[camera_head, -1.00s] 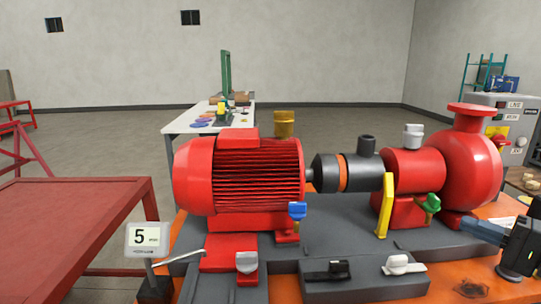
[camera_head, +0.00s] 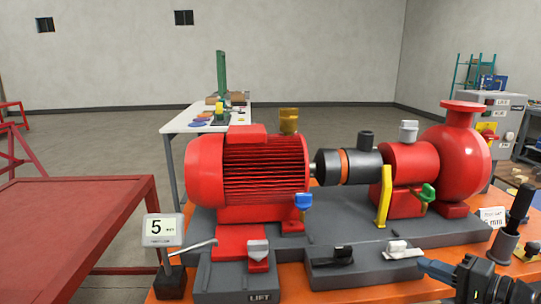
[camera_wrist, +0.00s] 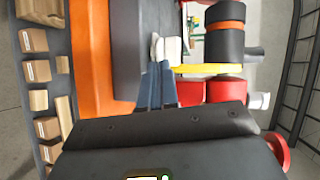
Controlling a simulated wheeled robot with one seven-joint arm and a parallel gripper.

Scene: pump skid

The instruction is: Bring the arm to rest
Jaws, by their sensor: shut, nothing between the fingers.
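My gripper (camera_head: 424,265) reaches in from the lower right in the head view, its blue fingers pointing left over the front right of the pump skid. The fingers are together and hold nothing; they also show shut in the wrist view (camera_wrist: 157,68). The fingertips appear close to the white-handled switch (camera_head: 400,249) on the front grey block, but I cannot tell whether they touch it. In the wrist view a white handle (camera_wrist: 171,47) lies just beyond the fingertips.
The red motor (camera_head: 262,170), dark coupling (camera_head: 362,167) and red pump (camera_head: 460,160) stand on the grey base. A yellow bracket (camera_head: 384,197) rises near my gripper. A red table (camera_head: 70,225) is at left, a white table (camera_head: 185,122) behind. Cardboard boxes (camera_wrist: 36,70) lie at left in the wrist view.

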